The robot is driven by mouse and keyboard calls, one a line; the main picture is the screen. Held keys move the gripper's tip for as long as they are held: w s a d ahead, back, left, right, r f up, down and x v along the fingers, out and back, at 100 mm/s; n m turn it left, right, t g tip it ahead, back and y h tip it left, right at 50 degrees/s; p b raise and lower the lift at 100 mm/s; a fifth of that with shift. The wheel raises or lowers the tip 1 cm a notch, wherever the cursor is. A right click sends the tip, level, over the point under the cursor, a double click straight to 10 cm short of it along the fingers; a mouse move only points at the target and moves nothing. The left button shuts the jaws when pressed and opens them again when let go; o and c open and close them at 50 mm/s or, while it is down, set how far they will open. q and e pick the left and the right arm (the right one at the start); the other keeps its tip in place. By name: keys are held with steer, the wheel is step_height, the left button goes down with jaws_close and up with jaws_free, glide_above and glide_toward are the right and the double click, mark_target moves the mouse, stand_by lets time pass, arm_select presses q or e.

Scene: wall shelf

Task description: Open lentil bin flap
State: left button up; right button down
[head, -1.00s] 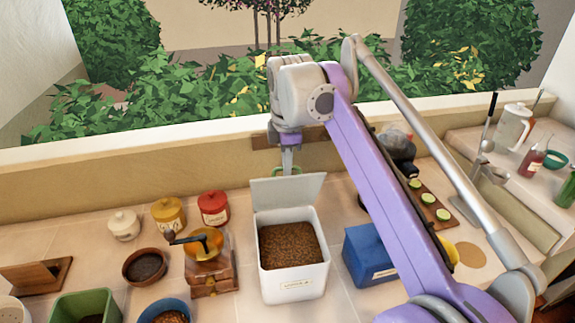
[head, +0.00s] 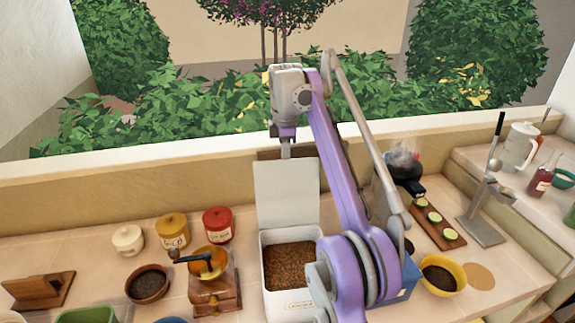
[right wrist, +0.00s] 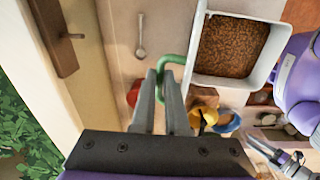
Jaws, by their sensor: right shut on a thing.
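The white lentil bin (head: 264,262) stands on the counter in the head view, filled with brown lentils (head: 290,264). Its white flap (head: 287,193) stands raised at the back of the bin. My right gripper (head: 286,152) is at the flap's top edge, partly hidden by it. In the right wrist view my right gripper (right wrist: 166,78) is shut on a green handle (right wrist: 180,59) beside the open bin (right wrist: 270,8).
A coffee grinder (head: 213,293) and red canister (head: 218,224) stand left of the bin. My right arm covers the space to its right. A cutting board (head: 440,230) and yellow bowl (head: 443,276) are further right. A low wall (head: 120,190) runs behind.

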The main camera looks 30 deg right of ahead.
arm_select(q)
steer(key=shift+s, duration=0.2)
arm_select(e)
steer(key=shift+w+d+f, duration=0.2)
steer(key=shift+w+f, duration=0.15)
steer(key=shift+w, duration=0.2)
steer(key=shift+w+d+f, duration=0.15)
steer(key=shift+w+f, duration=0.2)
steer(key=shift+w, duration=0.15)
steer(key=shift+s, duration=0.1)
steer(key=c, duration=0.9)
jaws_free()
steer(key=shift+a+f, duration=0.1)
arm_select(q)
steer(key=shift+s+f, duration=0.1)
steer(key=shift+s, duration=0.05)
